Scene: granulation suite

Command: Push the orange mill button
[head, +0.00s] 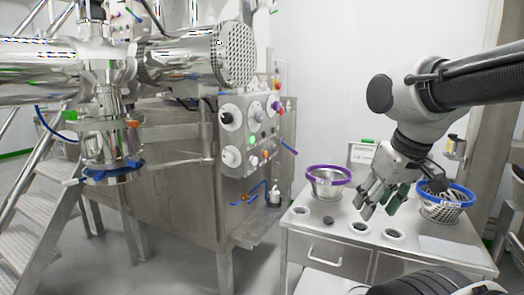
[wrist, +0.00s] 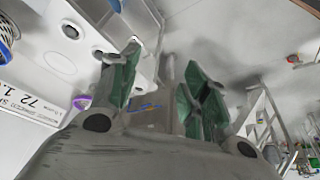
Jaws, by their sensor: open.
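The machine's grey control panel (head: 240,145) stands left of centre in the head view, with round knobs and small coloured buttons. A small orange button (head: 265,154) shows low on its right part. Its label is too small to read. My gripper (head: 372,202) is open and empty over the steel cabinet, well to the right of the panel and apart from it. In the wrist view my gripper (wrist: 160,80) shows two green-padded fingers spread apart with nothing between them. I cannot make out the orange button in the wrist view.
The steel cabinet (head: 325,222) carries a purple-rimmed bowl (head: 329,178) and a blue-rimmed basket (head: 440,205) near my gripper. Metal stairs (head: 50,200) stand at the left. Blue tubing (head: 250,195) hangs below the panel.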

